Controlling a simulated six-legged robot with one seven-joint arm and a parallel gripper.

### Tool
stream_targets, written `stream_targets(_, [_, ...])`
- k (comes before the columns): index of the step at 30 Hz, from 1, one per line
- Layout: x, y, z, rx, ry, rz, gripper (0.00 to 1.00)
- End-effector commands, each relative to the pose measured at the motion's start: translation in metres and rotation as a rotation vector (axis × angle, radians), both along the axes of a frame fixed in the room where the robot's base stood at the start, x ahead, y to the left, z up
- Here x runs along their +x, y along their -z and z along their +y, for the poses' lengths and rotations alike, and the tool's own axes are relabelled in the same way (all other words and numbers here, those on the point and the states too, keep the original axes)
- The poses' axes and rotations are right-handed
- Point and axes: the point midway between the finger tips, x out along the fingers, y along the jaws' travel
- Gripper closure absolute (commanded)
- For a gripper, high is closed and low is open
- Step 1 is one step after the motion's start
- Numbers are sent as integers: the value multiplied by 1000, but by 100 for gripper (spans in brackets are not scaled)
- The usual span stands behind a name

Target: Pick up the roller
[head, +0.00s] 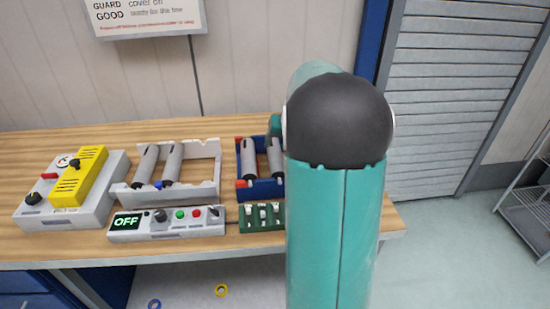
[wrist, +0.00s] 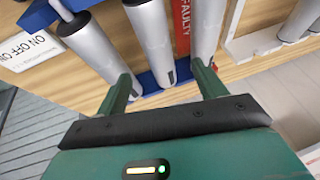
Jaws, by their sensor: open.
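Grey cylindrical rollers lie side by side in a blue tray (head: 262,190) on the bench. In the head view one roller (head: 249,160) shows at the tray's left beside red end blocks, with another (head: 276,158) to its right, partly hidden by my arm. In the wrist view my gripper (wrist: 161,70) is open and empty. Its two green fingers stand either side of the end of the middle roller (wrist: 150,40), though contact cannot be told. Another roller (wrist: 98,45) is to the left, and one (wrist: 206,30) to the right beside a red strip marked FAULTY (wrist: 181,18).
A white tray (head: 210,188) with two grey rollers stands left of the blue tray. A control panel reading OFF (head: 126,222), a green switch board (head: 262,226) and a grey box with yellow cover (head: 78,176) are also on the wooden bench. My arm blocks the bench's right part.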

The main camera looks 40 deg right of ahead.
Motion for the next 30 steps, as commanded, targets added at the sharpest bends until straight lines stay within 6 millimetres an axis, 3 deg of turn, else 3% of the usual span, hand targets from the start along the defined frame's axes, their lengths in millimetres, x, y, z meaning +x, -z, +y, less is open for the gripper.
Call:
stream_targets(3, [9,23,-3,3,1,3,30])
stream_targets(11, [20,43,-7,1,0,1,30])
stream_targets(19, [37,78,-13,2,1,2,30])
stream_targets(29, [41,86,-14,-1,1,0,30])
stream_targets(30, [41,86,-14,-1,0,1,36])
